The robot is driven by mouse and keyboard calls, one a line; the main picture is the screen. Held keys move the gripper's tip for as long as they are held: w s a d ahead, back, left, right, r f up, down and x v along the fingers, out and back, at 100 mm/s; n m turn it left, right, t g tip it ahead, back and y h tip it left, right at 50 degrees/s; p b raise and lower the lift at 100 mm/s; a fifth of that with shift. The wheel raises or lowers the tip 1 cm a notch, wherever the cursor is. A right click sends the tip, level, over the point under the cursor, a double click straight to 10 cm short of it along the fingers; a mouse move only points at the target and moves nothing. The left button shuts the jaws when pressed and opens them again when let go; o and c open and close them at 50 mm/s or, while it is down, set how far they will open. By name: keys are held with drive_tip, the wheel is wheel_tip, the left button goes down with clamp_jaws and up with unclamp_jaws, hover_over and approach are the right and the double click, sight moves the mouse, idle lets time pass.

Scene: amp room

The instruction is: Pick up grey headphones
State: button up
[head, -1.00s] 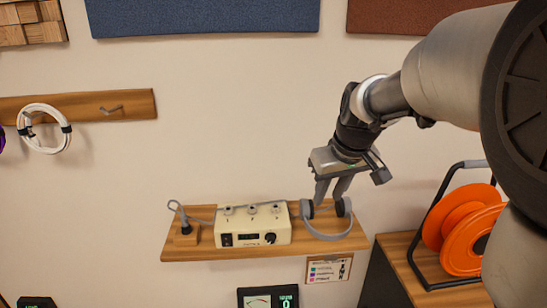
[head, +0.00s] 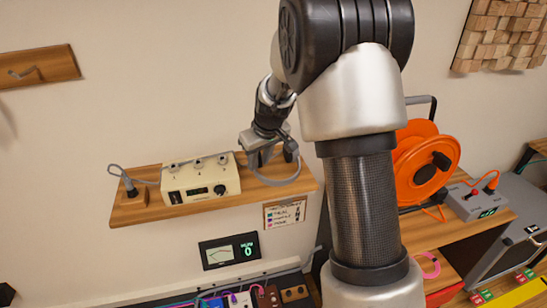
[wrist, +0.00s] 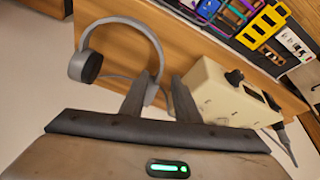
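The grey headphones (head: 277,181) are at the right end of the wooden wall shelf (head: 130,210), with a grey band and dark ear pads. In the wrist view the headband (wrist: 128,21) curves away, with one ear cup (wrist: 85,67) to the left of the fingers. The other end of the band runs down by the left finger; its ear cup is mostly hidden. My gripper (wrist: 163,78) is open, with a gap between its fingers. In the head view my gripper (head: 264,152) is low over the headphones and partly covers them. I cannot tell whether it touches them.
A cream control box (head: 200,178) stands left of the headphones, close to the right finger in the wrist view. A corded plug block (head: 129,188) is at the shelf's left. An orange cable reel (head: 425,165) stands on a cabinet to the right.

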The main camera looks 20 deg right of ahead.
drive_tip(key=shift+p+x, duration=0.35)
drive_tip(key=shift+x, duration=2.55)
clamp_jaws()
